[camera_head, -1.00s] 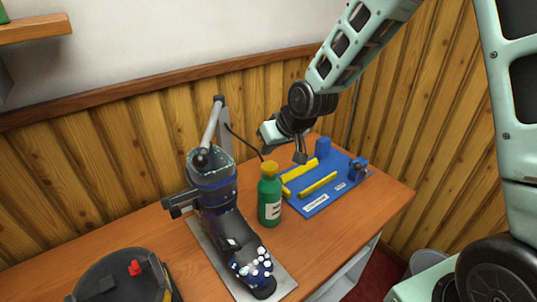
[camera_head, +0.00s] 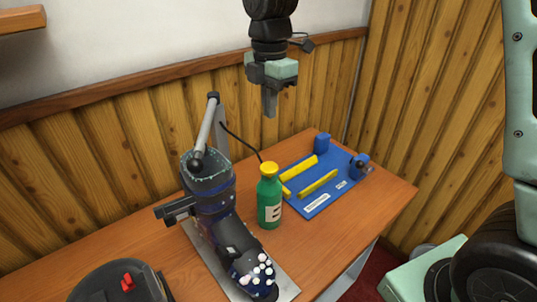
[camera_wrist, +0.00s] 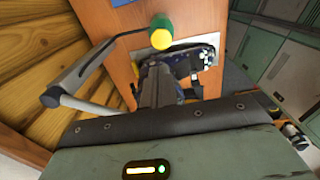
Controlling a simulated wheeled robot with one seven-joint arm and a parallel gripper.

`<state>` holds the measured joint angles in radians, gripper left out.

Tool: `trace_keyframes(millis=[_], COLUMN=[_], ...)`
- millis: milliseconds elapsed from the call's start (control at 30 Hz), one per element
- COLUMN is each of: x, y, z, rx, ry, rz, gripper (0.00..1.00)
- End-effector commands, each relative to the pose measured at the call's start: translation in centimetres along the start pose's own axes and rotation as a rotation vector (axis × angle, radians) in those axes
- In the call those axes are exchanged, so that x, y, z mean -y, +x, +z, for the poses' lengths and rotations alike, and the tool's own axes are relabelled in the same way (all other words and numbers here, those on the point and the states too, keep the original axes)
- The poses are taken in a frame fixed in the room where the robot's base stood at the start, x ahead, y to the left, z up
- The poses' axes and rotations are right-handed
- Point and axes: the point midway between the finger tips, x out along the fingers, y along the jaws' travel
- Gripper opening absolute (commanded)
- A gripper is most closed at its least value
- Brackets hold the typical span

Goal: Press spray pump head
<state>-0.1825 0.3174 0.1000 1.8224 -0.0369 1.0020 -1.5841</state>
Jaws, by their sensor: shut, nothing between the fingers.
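A green bottle (camera_head: 269,200) with a yellow pump head (camera_head: 268,169) stands upright on the wooden bench, beside a boot. In the wrist view the yellow head (camera_wrist: 160,38) shows from above, beyond the gripper fingers, with a bit of the green bottle (camera_wrist: 158,20) behind it. My gripper (camera_head: 270,112) points down, its fingers shut and empty. It hangs above the bench, over the level of the bottle, and appears apart from the yellow head. In the wrist view the shut fingers (camera_wrist: 156,75) reach toward the head.
A dark boot (camera_head: 212,205) on a metal plate (camera_head: 206,252) stands left of the bottle, with a metal post (camera_head: 212,130) behind it. A blue board (camera_head: 318,200) with yellow bars lies to the right. A dark round object (camera_head: 112,285) is at the front left.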

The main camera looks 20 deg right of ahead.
Motion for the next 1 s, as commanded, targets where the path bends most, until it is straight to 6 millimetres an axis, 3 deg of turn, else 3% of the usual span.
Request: trace_keyframes(millis=[467,1000], x=[0.1,0.2], y=[0.8,10.7], z=[0.0,-0.1], rx=[0.0,-0.001], ry=[-0.005,-0.004], rz=[-0.005,-0.008], gripper=[0.0,0.0])
